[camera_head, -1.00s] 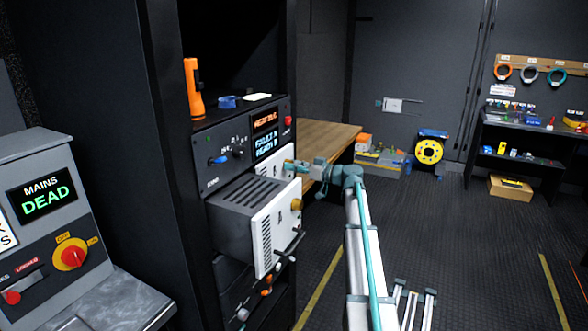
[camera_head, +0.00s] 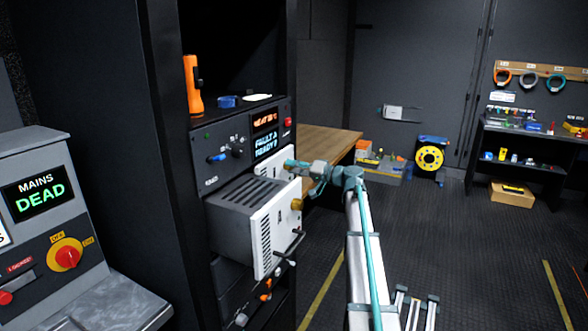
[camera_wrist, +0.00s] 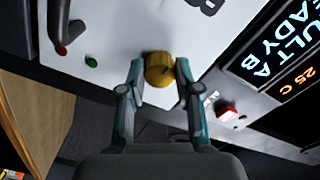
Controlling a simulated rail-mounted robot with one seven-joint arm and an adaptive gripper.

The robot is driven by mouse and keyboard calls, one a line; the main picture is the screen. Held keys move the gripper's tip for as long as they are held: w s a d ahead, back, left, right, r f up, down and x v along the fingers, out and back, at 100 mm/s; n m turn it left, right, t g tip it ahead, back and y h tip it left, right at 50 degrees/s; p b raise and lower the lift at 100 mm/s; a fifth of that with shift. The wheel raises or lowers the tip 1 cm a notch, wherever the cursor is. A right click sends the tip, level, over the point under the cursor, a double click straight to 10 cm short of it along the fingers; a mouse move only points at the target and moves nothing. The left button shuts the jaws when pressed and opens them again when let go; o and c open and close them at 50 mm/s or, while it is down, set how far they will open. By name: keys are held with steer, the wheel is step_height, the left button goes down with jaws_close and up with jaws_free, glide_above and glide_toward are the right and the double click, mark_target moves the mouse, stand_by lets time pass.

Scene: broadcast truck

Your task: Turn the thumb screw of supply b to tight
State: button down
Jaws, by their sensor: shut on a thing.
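The thumb screw (camera_wrist: 158,67) of supply b is a round brass knob on a white front panel (camera_wrist: 118,30) marked with a B in the wrist view. My gripper (camera_wrist: 159,74) has one finger on each side of the knob and is shut on it. In the head view my gripper (camera_head: 291,165) reaches the white front of supply b (camera_head: 268,168), behind the pulled-out supply; the knob it holds is hidden there. A dark slot line shows on the knob's face.
A pulled-out supply (camera_head: 270,238) with a white front, brass knob (camera_head: 297,204) and black handle juts out nearer the camera. A display panel (camera_head: 265,145) and red button (camera_wrist: 229,112) sit close to my gripper. A wooden bench (camera_head: 325,140) stands behind. Open floor lies right.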

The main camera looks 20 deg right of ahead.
steer(key=m+p, duration=0.1)
steer(key=m, duration=0.3)
steer(key=shift+r+m, duration=0.15)
steer(key=shift+m, duration=0.15)
steer(key=m+p, duration=0.2)
steer(key=m, duration=0.2)
steer(key=shift+m+p, duration=0.3)
steer(key=shift+p, duration=0.05)
steer(key=m+p, duration=0.3)
steer(key=m, duration=0.2)
steer(key=shift+r+p, duration=0.15)
steer(key=shift+p, duration=0.2)
steer(key=shift+m+p, duration=1.2)
steer(key=shift+m, duration=0.7)
steer(key=shift+f, duration=0.2)
steer(key=c, duration=0.8)
jaws_free()
